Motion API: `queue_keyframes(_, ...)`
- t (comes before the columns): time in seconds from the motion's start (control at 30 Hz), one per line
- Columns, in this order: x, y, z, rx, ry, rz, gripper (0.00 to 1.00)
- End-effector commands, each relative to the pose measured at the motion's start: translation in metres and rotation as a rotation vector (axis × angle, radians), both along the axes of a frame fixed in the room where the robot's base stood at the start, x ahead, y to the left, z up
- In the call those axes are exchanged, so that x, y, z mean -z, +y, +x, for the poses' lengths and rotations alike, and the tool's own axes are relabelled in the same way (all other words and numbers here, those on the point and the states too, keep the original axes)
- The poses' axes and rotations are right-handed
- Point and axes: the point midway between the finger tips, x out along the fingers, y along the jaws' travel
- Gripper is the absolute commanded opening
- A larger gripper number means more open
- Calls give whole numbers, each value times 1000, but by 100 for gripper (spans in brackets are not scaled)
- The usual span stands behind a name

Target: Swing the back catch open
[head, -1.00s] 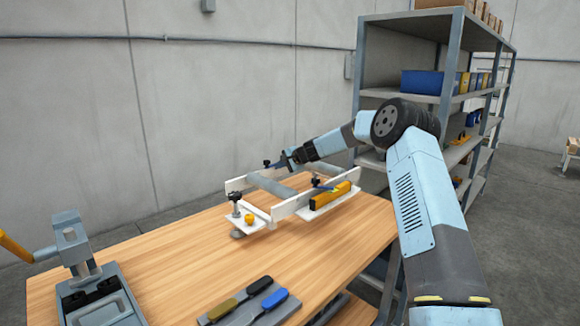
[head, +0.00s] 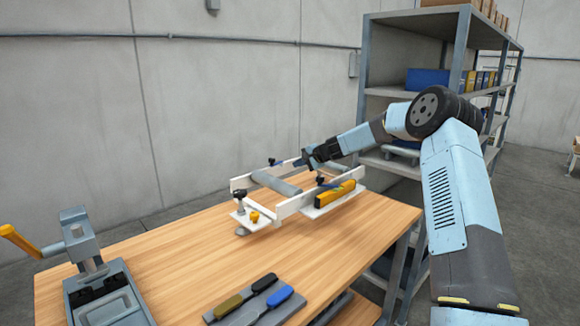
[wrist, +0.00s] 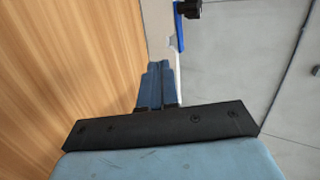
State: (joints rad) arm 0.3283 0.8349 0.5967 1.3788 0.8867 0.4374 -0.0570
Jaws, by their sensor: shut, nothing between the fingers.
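The back catch (head: 275,162) is a small blue lever with a black knob on the far white rail of the fixture. In the wrist view the blue lever (wrist: 179,32) lies along the rail's edge, beyond my fingertips and to their right. My gripper (head: 306,160) is over the far rail, to the right of the back catch and apart from it. Its blue-grey fingers (wrist: 154,80) are together with nothing between them. A second blue catch (head: 325,183) sits on the near rail.
A grey roller (head: 276,183) spans the white rails. A yellow level (head: 335,195) lies on the near side, and a black clamp knob (head: 240,195) stands at left. A grey vise (head: 100,290) and handled tools (head: 255,298) occupy the wooden bench (head: 190,250). Shelving stands behind at right.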

Motion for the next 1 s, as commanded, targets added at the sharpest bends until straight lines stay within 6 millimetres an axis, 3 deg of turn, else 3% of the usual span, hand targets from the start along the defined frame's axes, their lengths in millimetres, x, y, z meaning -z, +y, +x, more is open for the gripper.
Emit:
queue_keyframes(0.3, -27, -30, -33, -7, 1, 0, 0)
queue_keyframes(0.57, -35, -39, -42, 2, 17, 12, 0)
queue_keyframes(0.73, -34, -37, -43, 97, 147, 120, 0)
queue_keyframes(1.0, -33, -36, -44, 370, 504, 424, 0)
